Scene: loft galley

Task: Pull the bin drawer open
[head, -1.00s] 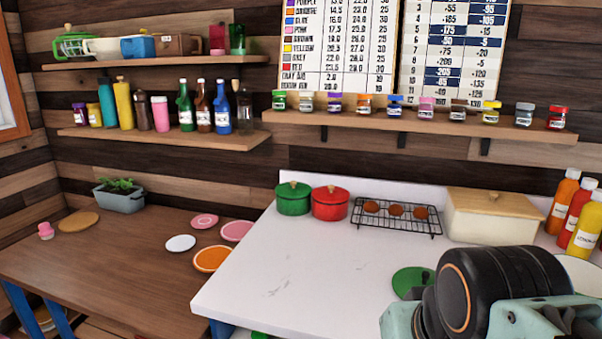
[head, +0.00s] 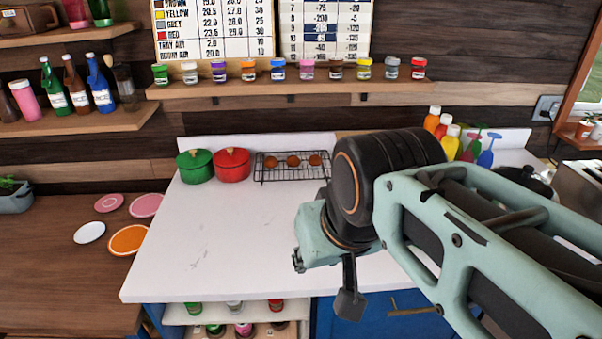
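A blue cabinet front (head: 345,322) shows below the white counter, partly cut off by the bottom of the head view. A brass bar handle (head: 412,309) is on the blue fronts, right of my gripper. I cannot tell for sure which front is the bin drawer. My gripper (head: 346,300) hangs at the counter's front edge, left of the handle and apart from it in the picture. One dark finger points down; the rest is hidden or too small, so its opening is unclear. My arm covers much of the fronts to the right.
The white counter (head: 230,240) holds a green pot (head: 195,167), a red pot (head: 232,164) and a cooling rack (head: 290,178). Open shelves with jars (head: 235,306) lie below its left part. A wooden table (head: 50,270) with plates stands left. Bottles (head: 450,143) stand at the back right.

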